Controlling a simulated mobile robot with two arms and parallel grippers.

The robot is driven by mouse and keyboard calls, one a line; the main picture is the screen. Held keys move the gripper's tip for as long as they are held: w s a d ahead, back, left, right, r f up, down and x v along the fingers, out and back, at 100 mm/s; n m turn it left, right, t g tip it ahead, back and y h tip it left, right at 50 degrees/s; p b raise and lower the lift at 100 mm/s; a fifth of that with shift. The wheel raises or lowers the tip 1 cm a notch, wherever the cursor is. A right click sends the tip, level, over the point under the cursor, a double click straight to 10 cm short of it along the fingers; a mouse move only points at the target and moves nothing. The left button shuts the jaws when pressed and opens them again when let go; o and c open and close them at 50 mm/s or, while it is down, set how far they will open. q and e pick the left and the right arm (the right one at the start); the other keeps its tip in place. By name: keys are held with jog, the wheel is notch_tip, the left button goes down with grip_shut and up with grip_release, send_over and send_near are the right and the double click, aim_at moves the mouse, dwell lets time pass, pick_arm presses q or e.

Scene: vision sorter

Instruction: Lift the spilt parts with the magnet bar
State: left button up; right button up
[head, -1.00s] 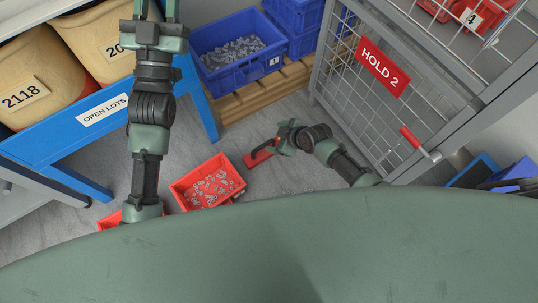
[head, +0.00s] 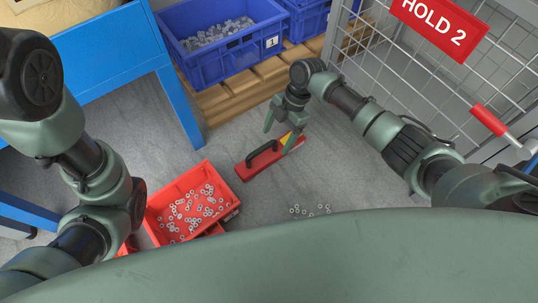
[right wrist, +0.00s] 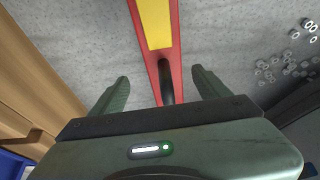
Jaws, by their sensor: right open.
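The magnet bar (head: 270,167) is a red bar with a black arched handle and yellow on top, lying on the grey floor. My right gripper (head: 282,132) hangs over the bar, open and empty. In the right wrist view its fingers (right wrist: 160,78) stand apart on either side of the black handle (right wrist: 166,85), not closed on it. Spilt parts, small pale rings (head: 309,210), lie on the floor right of the bar; they also show in the right wrist view (right wrist: 285,67). My left gripper is out of view.
A red bin (head: 221,178) of similar rings stands left of the bar. A blue crate (head: 225,60) of grey parts sits on a wooden pallet (head: 232,98) behind. A blue bench leg (head: 181,108) and the HOLD 2 cage (head: 400,60) flank the floor space.

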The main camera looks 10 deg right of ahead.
aim_at(271, 151)
jog(key=shift+b+x, duration=0.4)
jog(key=shift+x, duration=0.35)
jog(key=b+x, duration=0.4)
jog(key=shift+s+a+f, duration=0.1)
jog(key=shift+s, duration=0.35)
jog(key=shift+w, duration=0.1)
grip_shut()
